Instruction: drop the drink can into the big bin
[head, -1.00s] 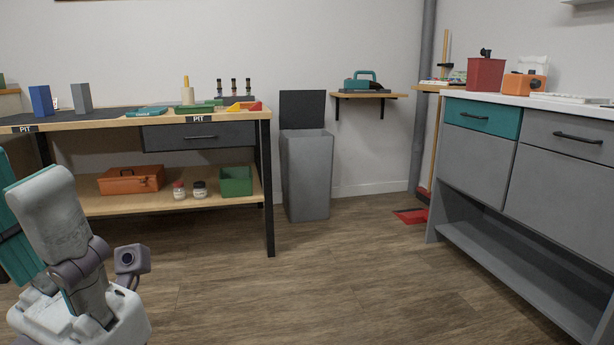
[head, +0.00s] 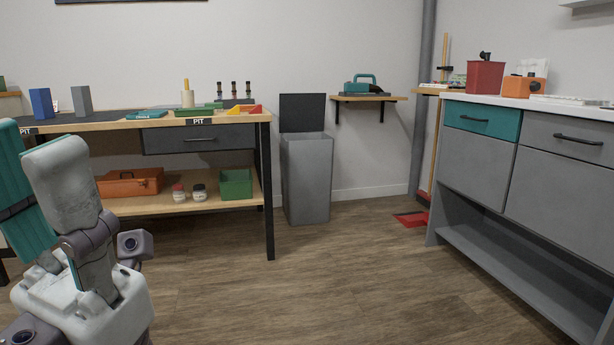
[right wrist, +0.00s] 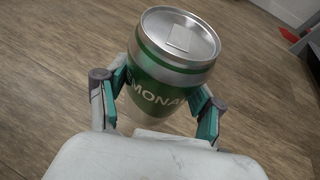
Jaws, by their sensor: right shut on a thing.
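The drink can (right wrist: 174,65) is green with a silver top and white lettering. My right gripper (right wrist: 165,100) is shut on it, with teal pads on both sides in the right wrist view. The can's top faces the camera, and wooden floor lies below. Neither the can nor the right gripper shows in the head view. The big bin (head: 307,182) is a tall grey box against the back wall, its dark lid (head: 302,113) raised; its inside is hidden. My left gripper (head: 36,165) points up at the lower left, its fingers apart, empty as far as I see.
A workbench (head: 268,190) stands left of the bin. A grey cabinet (head: 475,168) stands at the right. A small wall shelf (head: 370,98) is right of the bin, and a red dustpan (head: 412,219) lies on the floor. The floor before the bin is clear.

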